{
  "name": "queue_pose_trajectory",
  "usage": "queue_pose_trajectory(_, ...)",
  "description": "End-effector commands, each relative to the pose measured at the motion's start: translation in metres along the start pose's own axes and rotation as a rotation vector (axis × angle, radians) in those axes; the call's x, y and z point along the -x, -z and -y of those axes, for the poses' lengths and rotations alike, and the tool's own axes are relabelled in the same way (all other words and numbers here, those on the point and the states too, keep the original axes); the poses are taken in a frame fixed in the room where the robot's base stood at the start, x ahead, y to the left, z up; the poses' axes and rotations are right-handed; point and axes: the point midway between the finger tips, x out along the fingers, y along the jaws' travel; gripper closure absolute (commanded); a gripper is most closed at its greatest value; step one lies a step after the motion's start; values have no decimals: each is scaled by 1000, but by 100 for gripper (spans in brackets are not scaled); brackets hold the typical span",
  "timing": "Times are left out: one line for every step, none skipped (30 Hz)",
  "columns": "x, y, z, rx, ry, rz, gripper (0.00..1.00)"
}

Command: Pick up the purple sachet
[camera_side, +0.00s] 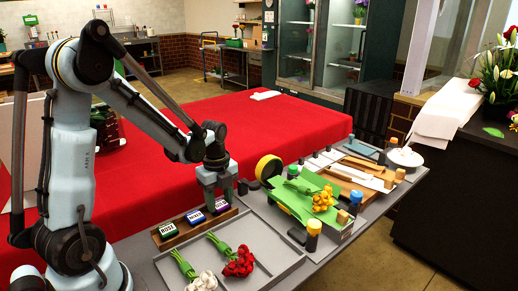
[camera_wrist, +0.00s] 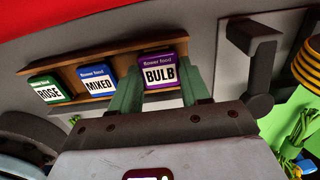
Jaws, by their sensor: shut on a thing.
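The purple sachet (camera_wrist: 160,72), labelled BULB, stands at the right end of a wooden rack (camera_wrist: 112,70) in the wrist view. In the side view the purple sachet (camera_side: 220,206) shows just below my gripper (camera_side: 219,203). In the wrist view the fingers of my gripper (camera_wrist: 160,92) are on either side of the sachet's lower part, shut on it. The sachet appears still at rack level; I cannot tell whether it touches the rack.
Blue MIXED (camera_wrist: 98,80) and green ROSE (camera_wrist: 48,90) sachets stand left in the rack. A grey tray (camera_side: 285,262) holds red and white flowers in front. A red cloth covers the table behind.

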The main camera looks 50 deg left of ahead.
Motion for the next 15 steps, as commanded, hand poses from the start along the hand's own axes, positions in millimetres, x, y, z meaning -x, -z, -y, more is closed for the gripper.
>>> queue_pose_trajectory(0,0,0,0,0,0,80)
queue_pose_trajectory(0,0,0,0,0,0,83)
queue_pose_trajectory(0,0,0,0,0,0,83)
queue_pose_trajectory(0,0,0,0,0,0,83)
queue_pose_trajectory(0,0,0,0,0,0,83)
queue_pose_trajectory(0,0,0,0,0,0,83)
queue_pose_trajectory(0,0,0,0,0,0,83)
queue_pose_trajectory(0,0,0,0,0,0,83)
queue_pose_trajectory(1,0,0,0,0,0,83)
queue_pose_trajectory(1,0,0,0,0,0,83)
queue_pose_trajectory(2,0,0,0,0,0,83)
queue_pose_trajectory(3,0,0,0,0,0,83)
queue_pose_trajectory(5,0,0,0,0,0,83)
queue_pose_trajectory(6,0,0,0,0,0,83)
queue_pose_trajectory(9,0,0,0,0,0,83)
